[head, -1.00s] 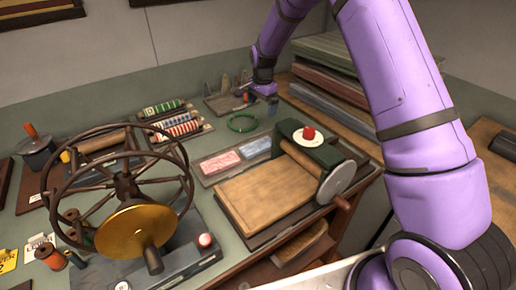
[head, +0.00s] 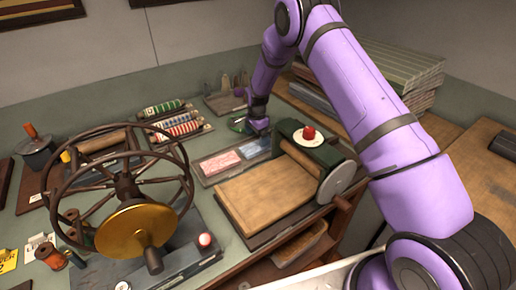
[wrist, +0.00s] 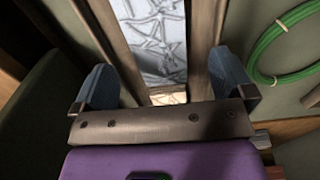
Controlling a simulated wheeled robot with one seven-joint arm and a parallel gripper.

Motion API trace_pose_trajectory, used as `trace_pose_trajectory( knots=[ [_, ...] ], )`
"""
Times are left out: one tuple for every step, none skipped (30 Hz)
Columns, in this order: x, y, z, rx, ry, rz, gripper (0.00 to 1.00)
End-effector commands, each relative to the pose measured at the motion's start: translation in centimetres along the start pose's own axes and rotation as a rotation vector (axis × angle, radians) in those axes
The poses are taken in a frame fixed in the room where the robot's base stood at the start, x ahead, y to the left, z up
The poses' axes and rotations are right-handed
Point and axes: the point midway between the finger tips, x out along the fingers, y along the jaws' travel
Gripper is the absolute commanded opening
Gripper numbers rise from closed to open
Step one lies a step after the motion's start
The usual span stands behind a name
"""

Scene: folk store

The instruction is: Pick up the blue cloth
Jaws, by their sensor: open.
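The blue cloth (head: 249,150) is a pale blue-grey folded piece with a line pattern, lying in the right part of a shallow tray (head: 209,181). In the wrist view the cloth (wrist: 158,42) shows between wooden tray walls, with star-like shapes on it. My gripper (head: 262,130) is over the far right end of the cloth in the head view. In the wrist view my gripper (wrist: 164,80) is open, with one blue finger on each side of the cloth's line and nothing between them. The gap in height between fingers and cloth is hard to tell.
A pink cloth (head: 220,162) lies left of the blue one. A green press (head: 313,150) with a red knob stands close to the right. A green coil (wrist: 284,38) lies beside the tray. A large spoked wheel (head: 117,178) stands at the left.

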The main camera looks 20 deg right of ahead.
Motion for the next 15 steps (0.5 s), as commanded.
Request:
trace_pose_trajectory(
  knots=[
    [0.5, 0.1, 0.0, 0.000, -0.001, 0.002, 1.00],
    [0.8, 0.2, 0.0, 0.000, -0.001, 0.003, 1.00],
    [1.3, 0.2, 0.0, 0.000, -0.001, 0.004, 1.00],
    [1.6, 0.3, 0.0, 0.000, 0.000, 0.004, 1.00],
    [2.1, 0.3, 0.0, 0.000, 0.000, 0.004, 1.00],
    [2.7, 0.4, 0.1, 0.000, 0.000, 0.003, 1.00],
    [3.1, 0.4, 0.1, 0.001, -0.001, 0.003, 1.00],
    [3.6, 0.4, 0.1, 0.001, -0.001, 0.003, 1.00],
    [4.0, 0.4, 0.1, 0.001, -0.001, 0.003, 1.00],
    [4.4, 0.4, 0.1, 0.000, -0.001, 0.003, 1.00],
    [4.6, 0.4, 0.1, 0.000, -0.001, 0.003, 1.00],
    [4.8, 0.4, 0.1, 0.000, 0.000, 0.002, 1.00],
    [4.9, 0.4, 0.1, -0.001, 0.000, 0.002, 1.00],
    [4.9, 0.3, 0.1, -0.001, 0.000, 0.001, 1.00],
    [4.9, 0.3, 0.1, -0.001, 0.000, 0.001, 1.00]
  ],
)
